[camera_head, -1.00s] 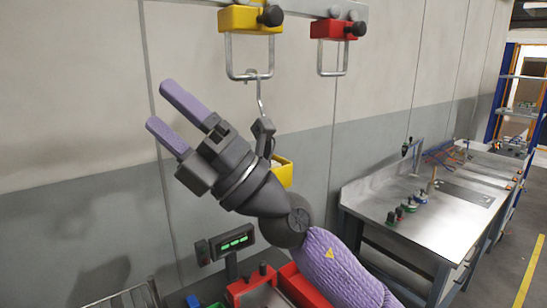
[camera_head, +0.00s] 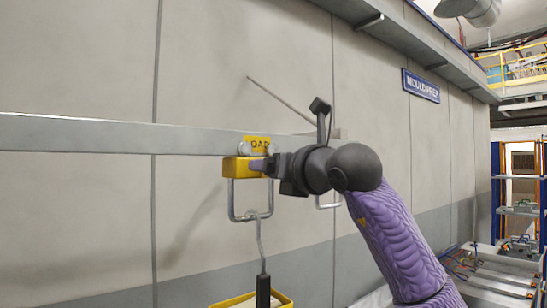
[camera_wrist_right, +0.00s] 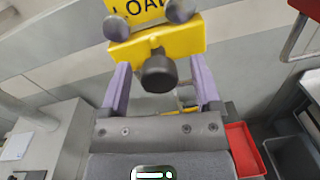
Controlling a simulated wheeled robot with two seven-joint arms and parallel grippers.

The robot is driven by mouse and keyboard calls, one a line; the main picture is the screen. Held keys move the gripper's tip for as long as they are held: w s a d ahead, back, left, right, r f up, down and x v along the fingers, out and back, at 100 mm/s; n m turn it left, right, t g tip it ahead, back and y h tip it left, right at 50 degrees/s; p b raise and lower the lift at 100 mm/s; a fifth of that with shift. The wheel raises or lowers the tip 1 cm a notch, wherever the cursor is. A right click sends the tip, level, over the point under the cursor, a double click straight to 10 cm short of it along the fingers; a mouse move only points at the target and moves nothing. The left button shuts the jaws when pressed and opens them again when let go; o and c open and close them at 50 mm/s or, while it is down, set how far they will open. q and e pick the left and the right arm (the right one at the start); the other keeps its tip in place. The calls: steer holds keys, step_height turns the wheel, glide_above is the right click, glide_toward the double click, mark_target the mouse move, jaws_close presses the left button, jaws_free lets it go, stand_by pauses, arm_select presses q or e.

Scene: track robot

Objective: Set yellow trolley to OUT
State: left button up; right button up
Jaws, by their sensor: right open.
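The yellow trolley (camera_head: 238,167) hangs on the grey overhead rail, just below a yellow sign (camera_head: 257,143) whose visible letters read "OAD". In the right wrist view the trolley (camera_wrist_right: 190,36) faces me with its black knob (camera_wrist_right: 158,75) pointing at me. My right gripper (camera_head: 258,165) is at the trolley's front. Its purple fingers stand open, one on each side of the knob, with gaps showing. In the head view the arm hides the knob. My left gripper is not in view.
A grey loop and hook (camera_head: 261,235) hang under the trolley, carrying a yellow bin (camera_head: 235,300). The red trolley (camera_wrist_right: 309,8) is partly visible at the wrist view's upper right. The rail (camera_head: 80,135) left of the yellow trolley looks clear.

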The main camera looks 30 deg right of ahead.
steer(key=shift+w, duration=0.2)
jaws_close()
stand_by(1.3)
